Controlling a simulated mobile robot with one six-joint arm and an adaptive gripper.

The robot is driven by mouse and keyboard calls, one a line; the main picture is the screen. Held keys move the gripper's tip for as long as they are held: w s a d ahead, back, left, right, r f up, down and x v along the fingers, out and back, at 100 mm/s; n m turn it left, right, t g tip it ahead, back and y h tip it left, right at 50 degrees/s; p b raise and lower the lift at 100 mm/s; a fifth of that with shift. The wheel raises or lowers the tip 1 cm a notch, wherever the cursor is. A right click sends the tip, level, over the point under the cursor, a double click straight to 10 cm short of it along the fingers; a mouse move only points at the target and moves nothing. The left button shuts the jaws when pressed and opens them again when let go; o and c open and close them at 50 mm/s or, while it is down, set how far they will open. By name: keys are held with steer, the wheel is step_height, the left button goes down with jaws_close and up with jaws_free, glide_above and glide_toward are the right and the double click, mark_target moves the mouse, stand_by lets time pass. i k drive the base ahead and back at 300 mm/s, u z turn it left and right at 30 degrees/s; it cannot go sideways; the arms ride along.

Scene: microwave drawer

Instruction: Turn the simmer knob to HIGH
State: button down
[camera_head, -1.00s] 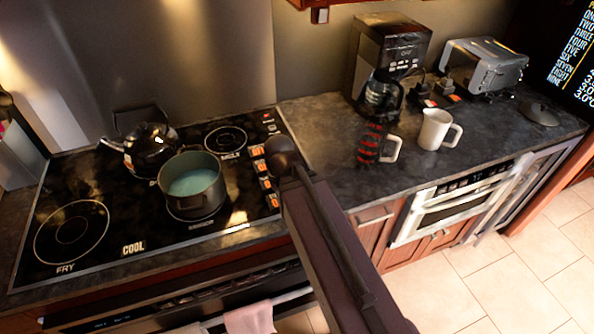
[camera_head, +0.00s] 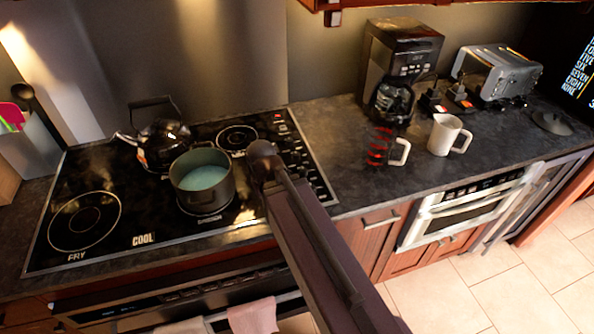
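The black cooktop (camera_head: 165,235) has a column of small dark knobs (camera_head: 297,158) along its right side. Their labels are too small to read, so I cannot tell which one is the simmer knob or where it points. My dark arm reaches up from the bottom of the picture and ends in a rounded dark part just left of the knobs, over the cooktop. No gripper fingers show, and the arm covers part of the panel's lower left side.
A pot (camera_head: 202,181) with pale blue contents and a black kettle (camera_head: 165,143) stand left of my arm. A red-patterned glass mug (camera_head: 380,148), a white mug (camera_head: 448,135), a coffee maker (camera_head: 402,62) and a toaster (camera_head: 497,75) stand on the right counter.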

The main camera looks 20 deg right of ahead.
mark_target(303, 173)
steer(key=u, duration=0.15)
steer(key=k, duration=1.55)
steer(key=z, duration=0.35)
steer(key=i, duration=1)
steer(key=z, duration=0.05)
